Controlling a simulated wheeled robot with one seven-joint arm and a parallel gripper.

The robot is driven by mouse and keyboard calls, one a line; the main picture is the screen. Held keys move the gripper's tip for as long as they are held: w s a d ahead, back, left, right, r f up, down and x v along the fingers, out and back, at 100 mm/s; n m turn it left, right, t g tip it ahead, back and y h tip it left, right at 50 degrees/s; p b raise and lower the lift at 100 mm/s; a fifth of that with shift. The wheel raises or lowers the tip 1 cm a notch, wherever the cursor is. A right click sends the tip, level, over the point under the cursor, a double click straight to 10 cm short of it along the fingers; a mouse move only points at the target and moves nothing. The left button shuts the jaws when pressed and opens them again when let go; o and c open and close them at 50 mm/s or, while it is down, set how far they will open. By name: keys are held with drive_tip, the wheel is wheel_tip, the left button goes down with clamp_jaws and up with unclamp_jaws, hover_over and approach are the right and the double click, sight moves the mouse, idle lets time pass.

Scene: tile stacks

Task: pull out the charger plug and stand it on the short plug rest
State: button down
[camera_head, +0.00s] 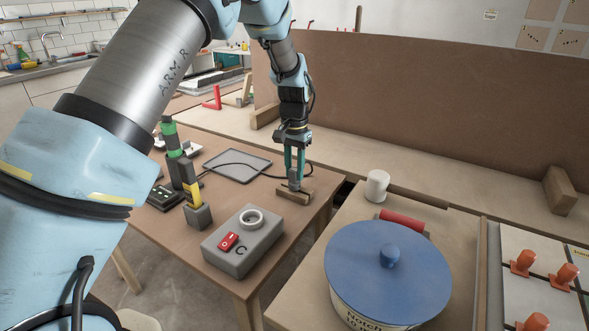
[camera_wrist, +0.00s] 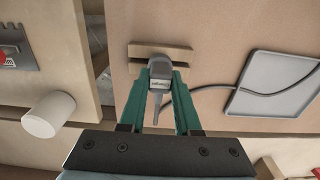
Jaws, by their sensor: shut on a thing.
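The charger plug (camera_head: 296,179) is a small grey block with a dark cable. It also shows in the wrist view (camera_wrist: 161,67), between the green fingers. My gripper (camera_head: 294,166) points down and is shut on the plug. The short plug rest (camera_head: 286,194) looks to be the low wooden bar near the table's far right corner. In the wrist view the bar (camera_wrist: 184,53) lies right at the plug. The plug's lower end meets the bar in the head view; I cannot tell whether it bears on it.
A grey box (camera_head: 235,258) with a red switch and white ring stands at the table's front. A grey tray (camera_head: 238,167) lies behind, with the cable across it. A yellow-black tool (camera_head: 193,195) stands left. A blue-lidded pot (camera_head: 360,262) and white cylinder (camera_head: 377,186) are right.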

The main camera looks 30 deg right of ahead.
drive_tip(key=shift+f, duration=0.15)
drive_tip(key=c, duration=0.5)
unclamp_jaws()
drive_tip(key=shift+c, duration=0.2)
drive_tip(key=shift+r+p, duration=2.15)
drive_tip(key=shift+r, duration=0.9)
wheel_tip(320, 180, up, 11)
drive_tip(key=b, duration=0.3)
drive_tip(key=shift+f, duration=0.15)
